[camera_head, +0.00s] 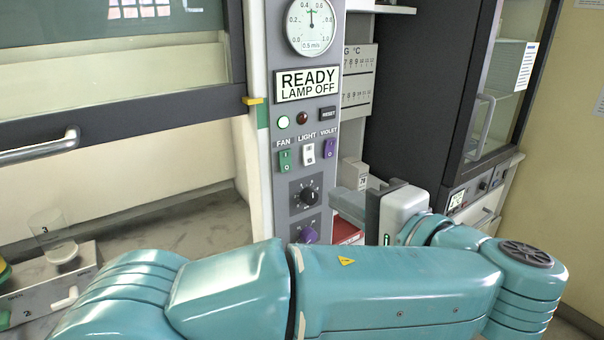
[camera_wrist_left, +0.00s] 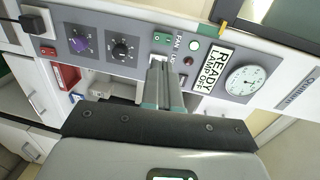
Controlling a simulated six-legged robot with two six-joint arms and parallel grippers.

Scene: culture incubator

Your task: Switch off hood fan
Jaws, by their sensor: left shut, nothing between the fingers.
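The hood's grey control panel (camera_head: 269,75) stands at the centre of the head view. Its green rocker switch under the label FAN (camera_head: 285,160) is in plain view; it also shows in the wrist view (camera_wrist_left: 161,38). Beside it are the white LIGHT switch (camera_head: 308,153) and the purple VIOLET switch (camera_head: 329,148). My left gripper (camera_head: 338,199) is shut and empty, to the right of the panel's knobs in the head view. In the wrist view its closed fingers (camera_wrist_left: 158,66) point at the switch row, just below the fan switch, hiding part of the row. Contact cannot be told. My right gripper is out of view.
A lit green lamp (camera_head: 283,121) and a dark red lamp (camera_head: 302,118) sit above the switches, under a READY LAMP OFF sign (camera_head: 308,84). Black (camera_head: 305,195) and purple (camera_head: 308,232) knobs are below. The hood sash handle (camera_head: 40,148) is left, a dark incubator (camera_head: 425,100) right.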

